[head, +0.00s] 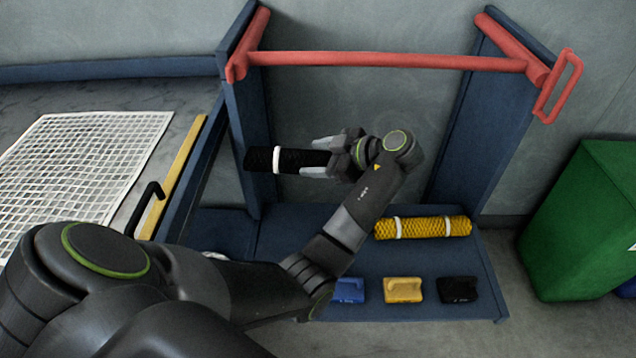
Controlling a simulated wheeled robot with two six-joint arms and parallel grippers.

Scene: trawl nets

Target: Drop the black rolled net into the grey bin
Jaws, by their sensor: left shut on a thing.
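The black rolled net (261,160) is a dark roll with a white band, held level in the air in front of the blue frame's left post. My left gripper (318,158) is shut on its right end. The grey bin cannot be made out in this view. My right gripper is not in view.
A red bar (390,60) spans the blue posts above. A yellow rolled net (424,228) lies on the blue shelf (400,262), with blue, yellow and black handled blocks in front. A green bin (585,220) stands at right. A white net (85,175) lies on the left table.

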